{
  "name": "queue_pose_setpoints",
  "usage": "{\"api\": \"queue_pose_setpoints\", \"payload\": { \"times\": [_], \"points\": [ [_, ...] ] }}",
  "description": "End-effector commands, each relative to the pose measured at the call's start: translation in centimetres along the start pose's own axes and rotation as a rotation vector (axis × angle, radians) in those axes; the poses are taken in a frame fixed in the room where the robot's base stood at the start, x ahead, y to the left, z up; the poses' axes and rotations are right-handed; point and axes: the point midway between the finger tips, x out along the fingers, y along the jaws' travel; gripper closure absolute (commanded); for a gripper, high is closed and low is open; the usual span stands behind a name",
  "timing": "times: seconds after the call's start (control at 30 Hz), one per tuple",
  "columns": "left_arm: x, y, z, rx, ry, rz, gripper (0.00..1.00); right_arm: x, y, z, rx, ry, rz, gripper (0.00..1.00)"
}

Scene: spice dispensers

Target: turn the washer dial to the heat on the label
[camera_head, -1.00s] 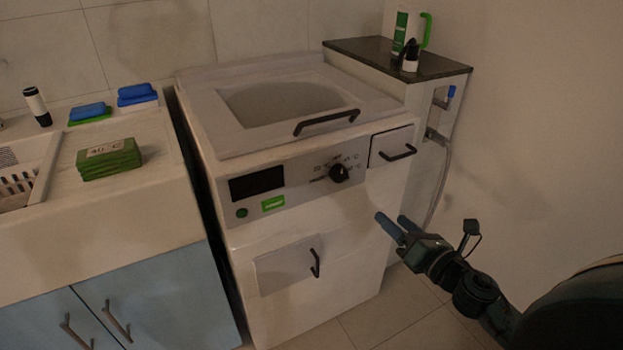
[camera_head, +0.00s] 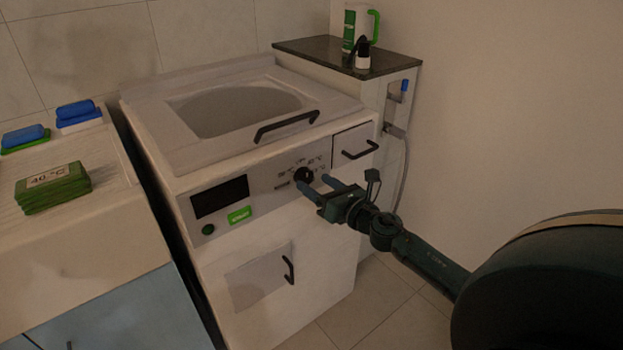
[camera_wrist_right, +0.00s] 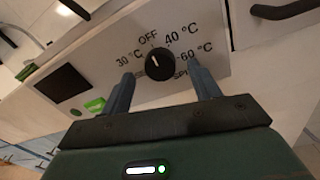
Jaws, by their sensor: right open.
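The washer (camera_head: 235,140) stands in the middle of the head view. Its black dial (camera_head: 303,175) is on the front panel, partly behind my right gripper. In the right wrist view the dial (camera_wrist_right: 159,63) shows with OFF, 30 °C, 40 °C and 60 °C around it; its white mark points up toward OFF. The label (camera_head: 50,175) on a green stack of cloths reads 40 °C. My right gripper (camera_head: 322,184) is open in front of the dial; in the wrist view its fingers (camera_wrist_right: 163,88) stand either side below the dial, apart from it. My left gripper is not in view.
A drawer handle (camera_head: 360,150) sits right of the dial, and a lid handle (camera_head: 287,126) above it. A dark shelf (camera_head: 400,65) holds a bottle and a jug. A green button (camera_head: 240,215) and a display (camera_head: 220,196) are left of the dial.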

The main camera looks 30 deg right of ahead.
Motion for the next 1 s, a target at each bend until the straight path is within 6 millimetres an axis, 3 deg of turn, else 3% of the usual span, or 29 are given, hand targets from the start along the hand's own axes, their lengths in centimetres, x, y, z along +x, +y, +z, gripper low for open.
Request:
{"api": "queue_pose_setpoints", "payload": {
  "times": [0.2, 0.57, 1.0],
  "points": [
    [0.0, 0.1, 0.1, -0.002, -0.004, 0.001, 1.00, 2.2, 0.0, 0.0, 0.001, -0.001, 0.000, 0.38],
    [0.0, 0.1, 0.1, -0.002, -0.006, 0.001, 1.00, 2.6, 0.0, -0.1, 0.001, 0.000, 0.000, 0.38],
    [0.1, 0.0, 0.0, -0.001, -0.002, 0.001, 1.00, 2.6, 0.0, 0.0, 0.001, 0.000, 0.000, 0.73]
  ]
}}
